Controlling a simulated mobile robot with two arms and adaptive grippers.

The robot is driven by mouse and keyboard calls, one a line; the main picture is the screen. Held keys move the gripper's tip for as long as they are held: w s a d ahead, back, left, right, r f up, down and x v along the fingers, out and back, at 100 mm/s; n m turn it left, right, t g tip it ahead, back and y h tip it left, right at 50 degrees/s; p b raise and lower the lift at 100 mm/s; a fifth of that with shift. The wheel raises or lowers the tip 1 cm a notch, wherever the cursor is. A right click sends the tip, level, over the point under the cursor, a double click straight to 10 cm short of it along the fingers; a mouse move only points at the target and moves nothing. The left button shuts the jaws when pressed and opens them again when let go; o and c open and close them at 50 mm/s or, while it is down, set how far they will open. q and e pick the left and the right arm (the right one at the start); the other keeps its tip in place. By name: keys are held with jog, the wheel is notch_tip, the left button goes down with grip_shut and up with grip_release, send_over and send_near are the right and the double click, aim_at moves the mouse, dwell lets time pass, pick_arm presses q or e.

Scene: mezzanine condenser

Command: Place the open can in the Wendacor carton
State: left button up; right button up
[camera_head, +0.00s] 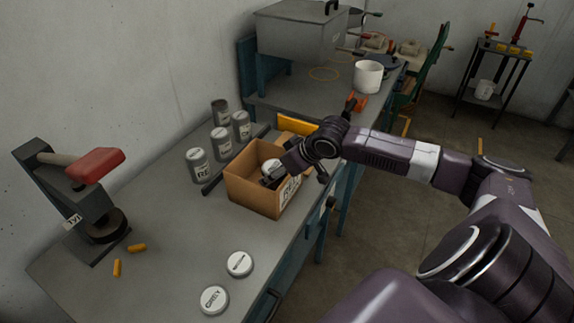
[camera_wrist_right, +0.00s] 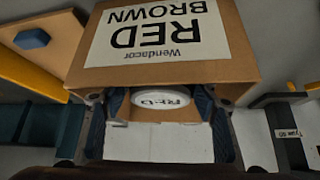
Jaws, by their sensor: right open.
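The Wendacor carton (camera_head: 250,195) is an open brown box on the bench; its label reads "Wendacor RED BROWN" upside down in the right wrist view (camera_wrist_right: 240,65). A white round top marked "RED" (camera_wrist_right: 160,100) shows inside the carton; the head view shows it too (camera_head: 271,167). My right gripper (camera_head: 275,178) reaches into the carton from the right. Its open fingers (camera_wrist_right: 160,125) stand on either side of the white top; contact is unclear. Several grey cans (camera_head: 198,166) stand left of and behind the carton. I cannot tell which can is open. My left gripper is not in view.
Two loose white lids, one marked "GREY" (camera_head: 214,299) and another (camera_head: 239,264), lie near the bench's front edge. A press with a red handle (camera_head: 96,165) stands at left. A dark bar (camera_head: 232,162) lies behind the carton. The bench middle is clear.

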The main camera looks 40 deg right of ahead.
jog(key=v, duration=1)
jog(key=shift+s+r, duration=0.25)
jog(key=shift+s, duration=0.05)
jog(key=shift+d, duration=0.1)
dwell(0.4)
